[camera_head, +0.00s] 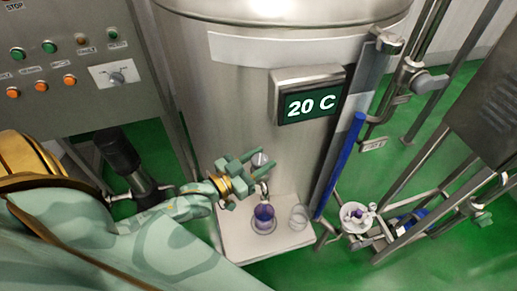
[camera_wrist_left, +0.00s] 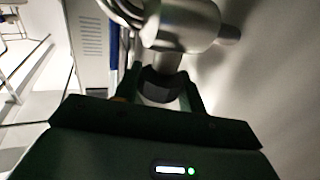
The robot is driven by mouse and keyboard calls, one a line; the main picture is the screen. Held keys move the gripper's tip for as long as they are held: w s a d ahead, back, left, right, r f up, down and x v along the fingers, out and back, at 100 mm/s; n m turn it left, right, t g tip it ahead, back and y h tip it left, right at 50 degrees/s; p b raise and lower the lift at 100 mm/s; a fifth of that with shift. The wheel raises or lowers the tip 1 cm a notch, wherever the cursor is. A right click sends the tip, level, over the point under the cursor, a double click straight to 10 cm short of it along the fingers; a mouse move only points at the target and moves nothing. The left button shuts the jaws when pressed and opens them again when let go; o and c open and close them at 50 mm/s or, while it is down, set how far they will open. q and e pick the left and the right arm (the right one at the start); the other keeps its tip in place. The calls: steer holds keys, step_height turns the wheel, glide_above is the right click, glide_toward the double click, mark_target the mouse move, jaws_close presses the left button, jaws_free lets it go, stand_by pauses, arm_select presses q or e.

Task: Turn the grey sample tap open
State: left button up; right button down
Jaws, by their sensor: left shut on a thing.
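The sample tap is on the steel tank's lower front. In the left wrist view its metal body (camera_wrist_left: 180,25) fills the top middle, with a dark grey handle (camera_wrist_left: 161,86) below it. My left gripper (camera_head: 252,167) is at the tap in the head view. In the left wrist view the two fingers of my left gripper (camera_wrist_left: 160,92) are closed on either side of the handle. In the head view the gripper hides most of the tap; a small grey round part (camera_head: 262,160) shows beyond the fingers. My right gripper is not seen.
Below the tap, a pale shelf (camera_head: 236,238) carries a cup with purple-blue contents (camera_head: 264,216) and a clear glass (camera_head: 298,216). A display (camera_head: 308,104) on the tank (camera_head: 215,70) reads 20 C. A blue pole (camera_head: 340,165) stands right of the shelf. A control panel (camera_head: 70,60) is left.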

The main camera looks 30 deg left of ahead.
arm_select(q)
steer(key=n+y+p, duration=0.2)
steer(key=y, duration=0.1)
steer(key=shift+r+n+t+y, duration=0.15)
steer(key=shift+n+t+y, duration=0.15)
steer(key=shift+t, duration=0.1)
steer(key=shift+n+y+p, duration=0.85)
steer(key=shift+n+y, duration=0.15)
steer(key=shift+y, duration=0.7)
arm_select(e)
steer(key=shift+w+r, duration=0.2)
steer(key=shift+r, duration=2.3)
arm_select(q)
steer(key=o, duration=1)
steer(key=shift+c, duration=0.2)
steer(key=s+d+b, duration=0.1)
steer(key=s, duration=1.5)
steer(key=shift+s+d, duration=0.15)
steer(key=shift+d, duration=0.1)
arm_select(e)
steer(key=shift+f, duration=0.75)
